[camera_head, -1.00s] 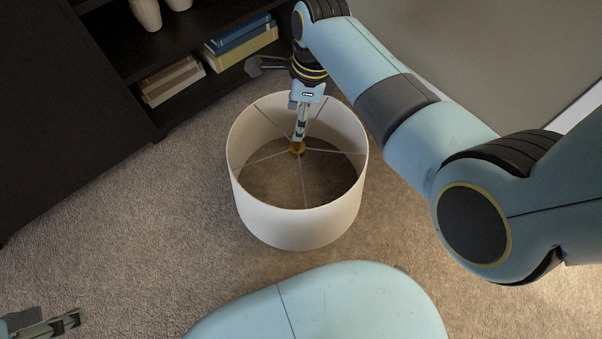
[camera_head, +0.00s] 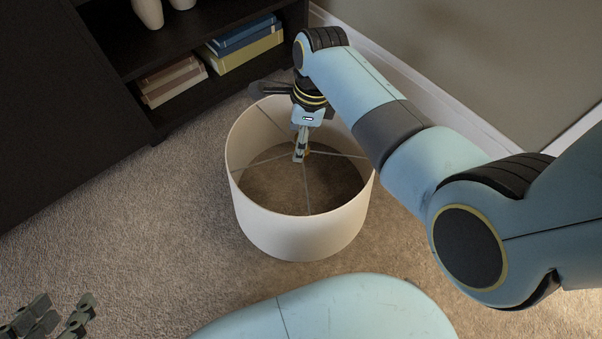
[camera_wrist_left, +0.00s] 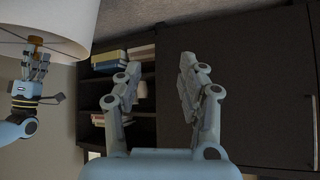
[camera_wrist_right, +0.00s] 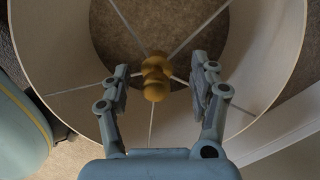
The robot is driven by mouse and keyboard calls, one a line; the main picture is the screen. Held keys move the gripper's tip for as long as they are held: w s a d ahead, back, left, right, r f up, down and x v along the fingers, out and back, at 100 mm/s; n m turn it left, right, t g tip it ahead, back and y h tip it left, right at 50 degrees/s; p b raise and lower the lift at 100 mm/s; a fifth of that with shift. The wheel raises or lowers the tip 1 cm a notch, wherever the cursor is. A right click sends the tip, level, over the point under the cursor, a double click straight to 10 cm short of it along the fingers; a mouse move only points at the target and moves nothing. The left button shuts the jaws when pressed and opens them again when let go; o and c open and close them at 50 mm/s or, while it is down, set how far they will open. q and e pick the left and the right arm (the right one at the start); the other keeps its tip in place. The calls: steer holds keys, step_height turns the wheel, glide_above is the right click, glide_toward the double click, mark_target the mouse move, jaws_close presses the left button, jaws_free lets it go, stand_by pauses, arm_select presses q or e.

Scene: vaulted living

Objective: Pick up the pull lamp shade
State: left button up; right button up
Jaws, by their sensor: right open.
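The lamp shade (camera_head: 300,233) is a white drum standing on the carpet, its open top showing thin spokes that meet at a brass-coloured hub (camera_wrist_right: 155,78). My right gripper (camera_head: 300,158) reaches down inside the shade at the hub and partly hides it. In the right wrist view my right gripper (camera_wrist_right: 160,72) is open, with the hub showing between its fingers; contact cannot be told. My left gripper (camera_head: 64,304) is open and empty at the lower left, apart from the shade. The left wrist view shows the shade's wall (camera_wrist_left: 72,22) at upper left.
A dark cabinet (camera_head: 70,130) with open shelves holding books (camera_head: 245,45) and white vases (camera_head: 148,12) stands behind and to the left. A wall with a white skirting board (camera_head: 440,98) is at the right. Carpet (camera_head: 130,240) is clear left of the shade.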

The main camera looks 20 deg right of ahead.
steer(key=shift+s+f+b, duration=0.25)
steer(key=shift+f+b, duration=0.3)
steer(key=shift+f, duration=0.4)
steer(key=shift+a+f+b, duration=0.1)
steer(key=shift+f+b, duration=0.2)
steer(key=shift+a+f+b, duration=0.1)
steer(key=shift+f+b, duration=0.45)
steer(key=shift+f, duration=0.15)
steer(key=shift+w, duration=0.1)
arm_select(q)
steer(key=w+r+t, duration=0.1)
steer(key=t, duration=0.1)
steer(key=w+r+t, duration=0.1)
steer(key=w+d+r+t, duration=0.1)
steer(key=t, duration=0.1)
steer(key=shift+w+r+m+t+h, duration=0.15)
steer(key=shift+r+m+t+h, duration=0.15)
steer(key=shift+r+m+h, duration=0.1)
arm_select(e)
jaws_close()
